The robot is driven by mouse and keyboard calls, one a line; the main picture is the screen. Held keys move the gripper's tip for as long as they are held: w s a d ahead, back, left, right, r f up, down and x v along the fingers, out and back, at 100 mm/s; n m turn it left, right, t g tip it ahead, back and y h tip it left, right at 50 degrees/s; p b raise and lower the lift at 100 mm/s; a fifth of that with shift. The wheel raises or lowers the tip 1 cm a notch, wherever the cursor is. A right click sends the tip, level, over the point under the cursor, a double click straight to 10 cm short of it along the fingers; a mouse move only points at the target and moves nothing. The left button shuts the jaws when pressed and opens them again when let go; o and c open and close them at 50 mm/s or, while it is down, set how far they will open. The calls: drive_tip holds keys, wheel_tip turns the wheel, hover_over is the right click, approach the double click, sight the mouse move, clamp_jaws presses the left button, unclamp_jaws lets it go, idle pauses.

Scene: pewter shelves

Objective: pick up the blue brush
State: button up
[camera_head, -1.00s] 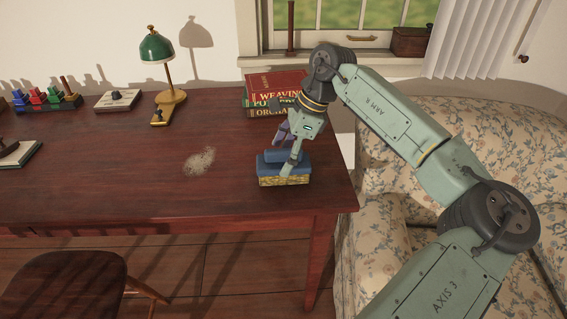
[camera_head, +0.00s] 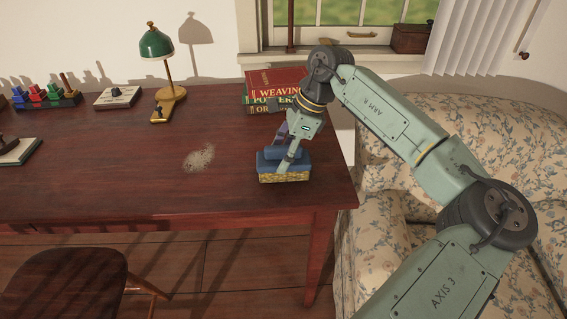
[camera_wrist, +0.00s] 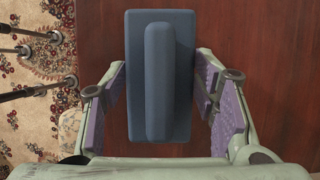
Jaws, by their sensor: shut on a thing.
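The blue brush (camera_head: 270,167) has a raised blue handle block and straw-coloured bristles underneath. It is upright at the right end of the dark red desk. My gripper (camera_head: 284,156) reaches down from above and is shut on the brush. In the wrist view, the brush (camera_wrist: 160,75) lies between the two purple-padded fingers of my gripper (camera_wrist: 165,100), its long handle ridge running up the picture. I cannot tell whether the bristles still touch the desk.
A pale dusty patch (camera_head: 199,158) lies on the desk (camera_head: 110,180) left of the brush. Stacked books (camera_head: 272,83) stand behind my gripper. A green lamp (camera_head: 157,46) is farther left. A flowered sofa (camera_head: 400,190) is at the right and a chair (camera_head: 65,285) in front.

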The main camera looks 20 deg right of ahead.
drive_tip(key=shift+c, duration=0.8)
wheel_tip(320, 180, up, 10)
drive_tip(key=shift+b, duration=0.8)
drive_tip(key=o, duration=0.6)
drive_tip(key=c, duration=0.5)
drive_tip(key=shift+o, duration=0.2)
